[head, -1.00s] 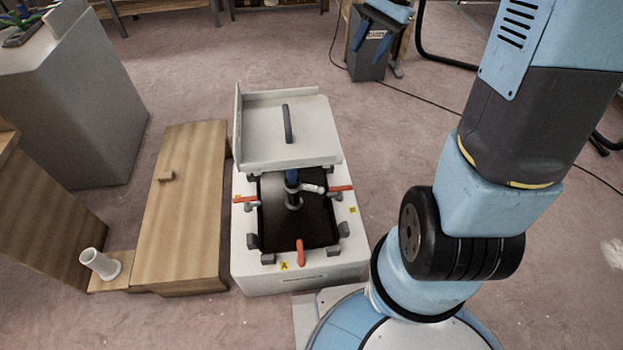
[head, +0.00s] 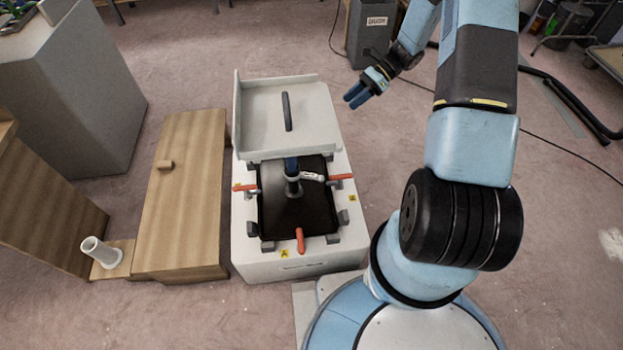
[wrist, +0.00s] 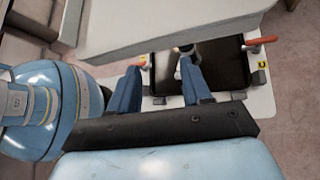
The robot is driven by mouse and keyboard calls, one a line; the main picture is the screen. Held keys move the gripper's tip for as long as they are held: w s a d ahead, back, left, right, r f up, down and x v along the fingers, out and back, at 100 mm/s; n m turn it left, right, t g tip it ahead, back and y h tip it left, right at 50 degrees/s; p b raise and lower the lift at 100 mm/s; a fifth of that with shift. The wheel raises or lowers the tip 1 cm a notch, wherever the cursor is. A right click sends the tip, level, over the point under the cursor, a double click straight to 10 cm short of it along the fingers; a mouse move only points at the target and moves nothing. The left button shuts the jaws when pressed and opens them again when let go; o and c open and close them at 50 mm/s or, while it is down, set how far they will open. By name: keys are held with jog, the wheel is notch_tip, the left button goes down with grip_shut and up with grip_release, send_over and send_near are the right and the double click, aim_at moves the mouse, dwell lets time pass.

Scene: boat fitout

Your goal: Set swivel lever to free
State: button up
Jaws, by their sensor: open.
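A blue post (head: 291,168) stands upright in the dark recess of a white box. A short pale lever (head: 312,177) sticks out from the post toward the right; no marking on it can be read. My gripper (head: 357,97) is open and empty, in the air to the right of the box's raised lid, apart from the post and lever. In the wrist view its two blue fingers (wrist: 160,82) are spread, with the recess beyond them. The right finger partly covers the post there, and I cannot make out the lever.
Orange-handled clamps (head: 300,240) sit around the recess beside yellow letter tags. The lid (head: 262,120) with a dark handle lies at the far end of the box. A wooden cabinet (head: 190,200) stands close on the left.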

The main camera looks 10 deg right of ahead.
notch_tip(320, 180, down, 18)
jog(key=s+m+t+y, duration=0.1)
jog(key=s+m+y, duration=0.15)
jog(key=m, duration=0.35)
jog(key=m+t+y, duration=0.2)
jog(key=m+y, duration=0.1)
jog(key=m, duration=0.2)
send_near(311, 177)
jog(key=a+f, duration=0.1)
jog(key=a, duration=0.2)
jog(key=a+f, duration=0.1)
jog(key=a, duration=0.2)
jog(key=a+f, duration=0.1)
jog(key=a, duration=0.3)
jog(key=shift+f, duration=0.1)
jog(key=shift+c, duration=0.3)
grip_shut()
jog(key=shift+d+h, duration=0.15)
jog(key=shift+h, duration=0.1)
jog(key=shift+m+t, duration=0.3)
jog(key=shift+t, duration=0.1)
